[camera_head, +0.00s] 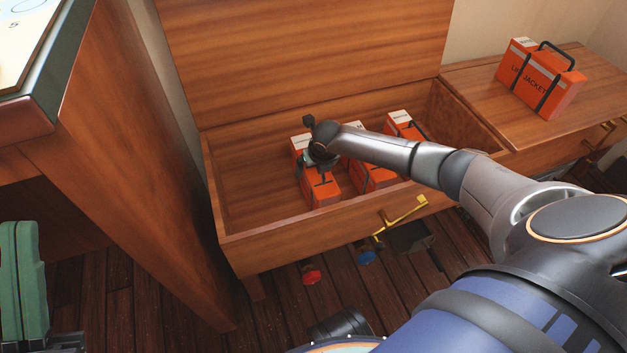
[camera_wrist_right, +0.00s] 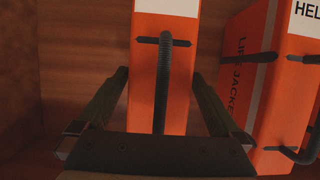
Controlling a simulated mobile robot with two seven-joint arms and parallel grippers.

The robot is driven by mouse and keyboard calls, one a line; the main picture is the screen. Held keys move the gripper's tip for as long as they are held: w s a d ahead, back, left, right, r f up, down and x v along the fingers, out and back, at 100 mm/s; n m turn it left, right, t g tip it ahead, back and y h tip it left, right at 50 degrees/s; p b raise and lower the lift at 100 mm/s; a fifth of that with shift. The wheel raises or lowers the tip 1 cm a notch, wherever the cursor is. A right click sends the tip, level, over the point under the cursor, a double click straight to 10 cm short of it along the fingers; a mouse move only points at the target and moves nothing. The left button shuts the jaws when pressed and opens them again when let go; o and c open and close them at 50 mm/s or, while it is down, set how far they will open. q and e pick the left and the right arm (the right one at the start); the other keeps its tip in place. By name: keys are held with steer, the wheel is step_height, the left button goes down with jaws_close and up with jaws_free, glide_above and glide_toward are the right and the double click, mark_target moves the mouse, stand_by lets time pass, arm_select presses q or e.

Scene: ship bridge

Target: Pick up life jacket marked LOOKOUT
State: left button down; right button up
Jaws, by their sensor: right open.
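Several orange life jacket packs stand in the open wooden chest. The leftmost pack (camera_head: 325,192) is under my right gripper (camera_head: 312,158). In the right wrist view, this pack (camera_wrist_right: 178,85) with its black handle lies between the open fingers of my right gripper (camera_wrist_right: 160,110). Its white label is cut off and unreadable. The neighbouring pack (camera_wrist_right: 280,75) has a label starting "HEL". Another pack (camera_head: 405,125) stands further right in the chest. No label reading LOOKOUT is legible. My left gripper (camera_head: 22,275), green, is at the left edge; its opening is unclear.
The chest's front wall (camera_head: 330,228) and raised lid (camera_head: 310,60) bound the space. Another life jacket pack (camera_head: 540,80) stands on the closed wooden top (camera_head: 600,95) at the right. A wooden desk side (camera_head: 130,170) is close on the left. The chest's left end is empty.

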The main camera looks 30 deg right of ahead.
jaws_close()
steer(key=shift+r, duration=0.15)
stand_by(0.9)
